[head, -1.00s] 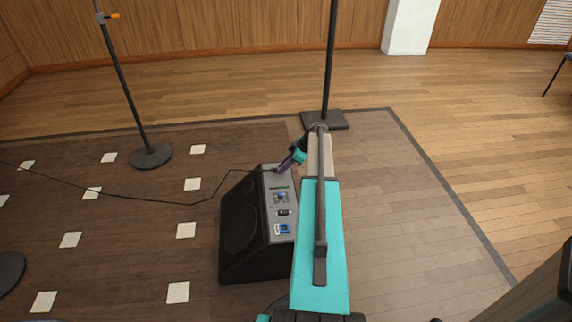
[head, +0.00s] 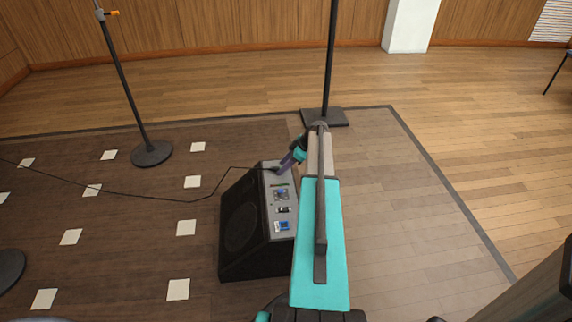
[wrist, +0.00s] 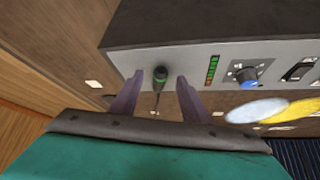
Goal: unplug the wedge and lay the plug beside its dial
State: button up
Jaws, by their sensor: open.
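The wedge (head: 240,225) is a black slanted speaker left of my arm in the head view, with a grey control panel on its right side. In the wrist view the panel (wrist: 190,58) crosses the upper part. The plug (wrist: 160,76), dark with a green ring, sits against the panel there. The dial (wrist: 246,76) is a blue-topped knob right of the plug, past a green-to-red light strip. My gripper (wrist: 157,97) is open, with one purple finger on each side of the plug. In the head view my gripper (head: 284,166) is at the panel's far end.
A black cable (head: 150,199) runs left across the floor from the panel's far end. A stand (head: 326,119) is just beyond my gripper, and another stand (head: 151,154) is at the left. White floor squares lie left of the wedge. The floor at right is clear.

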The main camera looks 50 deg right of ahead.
jog(key=p+v, duration=0.3)
jog(key=v, duration=1)
jog(key=shift+s+r, duration=0.15)
jog(key=shift+r, duration=0.2)
